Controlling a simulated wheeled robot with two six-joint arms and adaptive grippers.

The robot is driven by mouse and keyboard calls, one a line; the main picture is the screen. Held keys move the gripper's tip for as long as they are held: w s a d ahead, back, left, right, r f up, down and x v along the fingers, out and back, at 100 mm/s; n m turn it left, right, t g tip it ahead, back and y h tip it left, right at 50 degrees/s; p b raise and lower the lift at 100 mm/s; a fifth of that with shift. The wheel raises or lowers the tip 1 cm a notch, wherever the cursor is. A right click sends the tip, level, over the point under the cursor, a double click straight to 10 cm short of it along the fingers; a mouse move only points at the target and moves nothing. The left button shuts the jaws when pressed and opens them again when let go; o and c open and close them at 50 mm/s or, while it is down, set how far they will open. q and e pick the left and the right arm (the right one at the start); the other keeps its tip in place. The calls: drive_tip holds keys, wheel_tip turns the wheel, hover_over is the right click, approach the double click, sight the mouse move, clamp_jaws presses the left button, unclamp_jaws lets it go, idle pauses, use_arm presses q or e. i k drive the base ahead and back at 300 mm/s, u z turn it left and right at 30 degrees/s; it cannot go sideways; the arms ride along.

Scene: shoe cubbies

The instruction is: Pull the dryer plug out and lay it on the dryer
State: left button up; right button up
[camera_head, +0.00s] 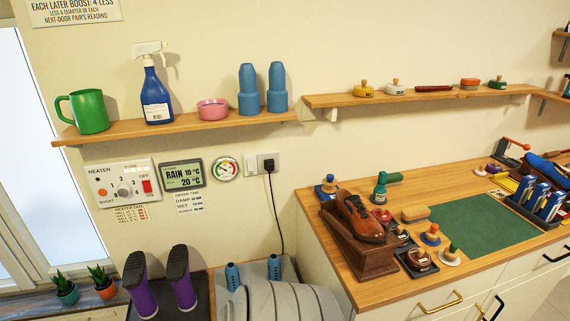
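The black dryer plug (269,165) sits in the right part of a white wall socket (251,164), below the left shelf. Its dark cord (274,205) hangs down the wall toward the dryer. The dryer (253,271) is a grey unit with blue upright posts (274,267), low at the bottom middle, left of the wooden counter. Its front part is hidden. Neither of my grippers is in view.
A wooden counter (350,277) to the right holds a brown shoe (359,217), polish tins and a green mat (470,224). Purple boots (140,290) stand left of the dryer. A shelf (185,124) with a spray bottle (155,95) and cups juts out above the socket.

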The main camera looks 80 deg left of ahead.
sight(268, 164)
drive_tip(key=u, duration=0.9)
drive_tip(key=i, duration=1.15)
drive_tip(key=u, duration=1.15)
drive_tip(key=i, duration=0.25)
drive_tip(key=u, duration=0.3)
